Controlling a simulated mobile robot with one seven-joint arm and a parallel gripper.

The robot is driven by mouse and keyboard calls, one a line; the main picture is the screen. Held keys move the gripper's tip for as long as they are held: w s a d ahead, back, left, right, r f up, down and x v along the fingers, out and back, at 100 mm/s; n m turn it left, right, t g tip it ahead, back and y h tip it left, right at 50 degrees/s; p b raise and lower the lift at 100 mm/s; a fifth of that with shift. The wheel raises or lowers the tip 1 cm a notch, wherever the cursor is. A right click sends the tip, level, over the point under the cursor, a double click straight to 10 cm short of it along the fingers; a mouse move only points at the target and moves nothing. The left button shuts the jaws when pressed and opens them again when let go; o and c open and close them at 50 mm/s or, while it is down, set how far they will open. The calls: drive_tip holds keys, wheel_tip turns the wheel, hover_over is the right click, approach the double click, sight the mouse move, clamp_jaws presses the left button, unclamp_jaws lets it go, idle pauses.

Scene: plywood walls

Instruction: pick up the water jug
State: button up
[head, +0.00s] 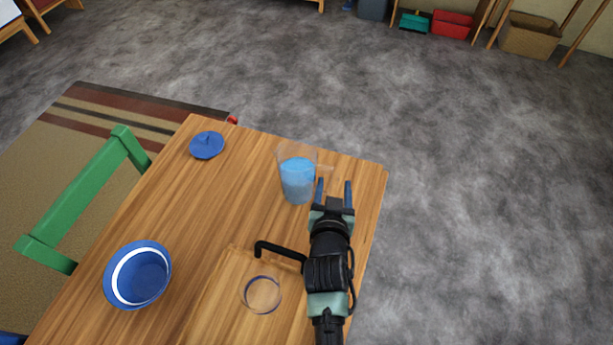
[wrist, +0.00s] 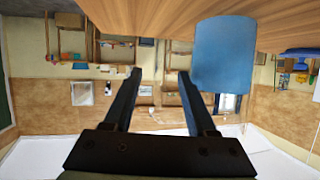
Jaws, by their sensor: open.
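The water jug (head: 297,176) is a clear vessel with blue water in it, standing upright near the far right part of the wooden table. Its clear handle points right. My gripper (head: 334,184) is open and empty, just right of the jug in the head view, with its two blue fingers pointing away from me. In the wrist view the jug (wrist: 223,55) is a blue shape to the upper right of my gripper (wrist: 159,72), outside the space between the fingers. I cannot tell whether a finger touches the handle.
The table (head: 225,215) also holds a blue lid-like disc (head: 206,145), a blue bowl with a white band (head: 139,276), and a clear round vessel (head: 262,294) on a wooden tray (head: 222,290). A green chair (head: 80,195) stands at the left. The floor right of the table is clear.

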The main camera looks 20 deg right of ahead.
drive_tip(key=shift+x, duration=0.9)
clamp_jaws()
idle(0.6)
drive_tip(key=shift+r, duration=0.15)
